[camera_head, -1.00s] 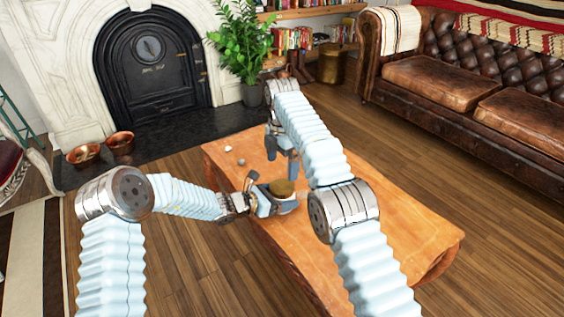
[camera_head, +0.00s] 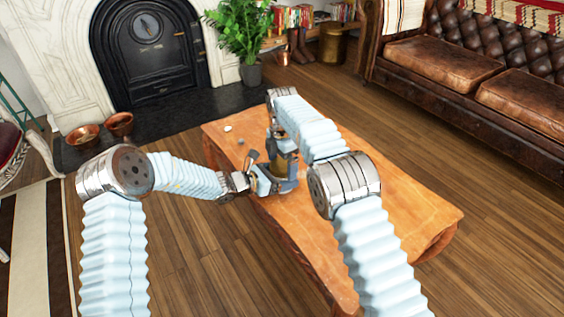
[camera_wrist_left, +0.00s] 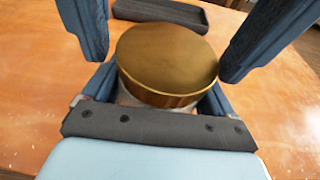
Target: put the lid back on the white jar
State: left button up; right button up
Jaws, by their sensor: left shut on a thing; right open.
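The round brass-coloured lid (camera_wrist_left: 168,58) sits over the white jar (camera_wrist_left: 128,98), of which only a sliver shows below the lid's rim in the left wrist view. I cannot tell whether the lid is fully seated. In the head view the lid (camera_head: 285,168) is partly hidden by the grippers.
The orange-brown wooden table (camera_head: 400,215) is bare on its right side. Two small pale things (camera_head: 228,128) lie at its far left. A leather sofa (camera_head: 480,70), a potted plant (camera_head: 240,35) and the black fireplace door (camera_head: 150,50) stand beyond.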

jog(key=shift+c, duration=0.5)
jog(key=c, duration=0.9)
jog(key=m, duration=0.6)
jog(key=shift+m, duration=0.3)
jog(key=shift+c, duration=0.3)
jog(key=o, duration=1.1)
jog(key=shift+c, duration=0.2)
jog(key=shift+r, duration=2.25)
jog(key=shift+a, duration=0.1)
